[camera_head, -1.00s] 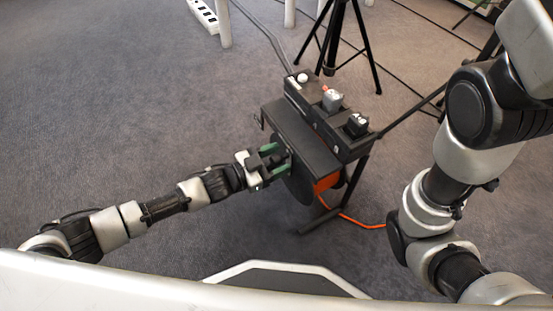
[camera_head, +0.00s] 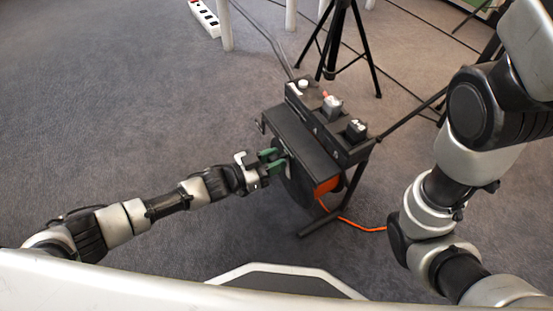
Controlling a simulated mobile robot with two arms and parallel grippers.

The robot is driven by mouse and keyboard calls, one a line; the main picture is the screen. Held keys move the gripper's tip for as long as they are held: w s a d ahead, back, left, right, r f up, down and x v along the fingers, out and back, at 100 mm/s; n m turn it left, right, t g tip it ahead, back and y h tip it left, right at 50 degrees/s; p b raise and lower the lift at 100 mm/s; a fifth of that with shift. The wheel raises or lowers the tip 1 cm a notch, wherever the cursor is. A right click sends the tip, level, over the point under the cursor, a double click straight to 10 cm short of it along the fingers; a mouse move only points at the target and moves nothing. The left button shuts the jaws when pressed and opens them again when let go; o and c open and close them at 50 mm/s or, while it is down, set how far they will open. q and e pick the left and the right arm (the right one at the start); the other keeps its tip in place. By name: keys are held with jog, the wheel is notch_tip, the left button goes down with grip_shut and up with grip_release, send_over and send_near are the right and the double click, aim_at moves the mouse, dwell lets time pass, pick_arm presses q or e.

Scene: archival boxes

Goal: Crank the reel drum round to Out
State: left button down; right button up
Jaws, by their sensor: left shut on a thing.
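The reel is a black box-like unit (camera_head: 300,140) on a dark stand. Its drum (camera_head: 297,185) shows as a dark disc on the left side, with an orange patch (camera_head: 327,186) beneath the top panel. My left gripper (camera_head: 276,160), with green fingers, is at the reel's left side and shut on the crank handle there. The fingers hide most of the handle. No "Out" mark is readable from here. My right arm (camera_head: 430,200) is folded at the right, and its gripper is outside the view.
An orange cable (camera_head: 362,225) runs from the reel's base to the right. A black tripod (camera_head: 335,45) stands behind the reel. A white power strip (camera_head: 205,18) lies at the top left. Carpet on the left is clear.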

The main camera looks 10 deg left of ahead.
pick_arm(q)
jog(key=shift+w+a+f+n, duration=0.3)
jog(key=shift+w+n, duration=0.1)
jog(key=shift+n, duration=0.4)
jog(key=shift+w+a+f+n, duration=0.15)
jog(key=shift+w+a+n, duration=0.2)
jog(key=shift+n, duration=0.45)
jog(key=shift+w+a+f+n, duration=0.25)
jog(key=shift+w+n, duration=0.15)
jog(key=shift+n, duration=0.4)
jog(key=c, duration=0.8)
grip_release()
jog(key=shift+a, duration=0.1)
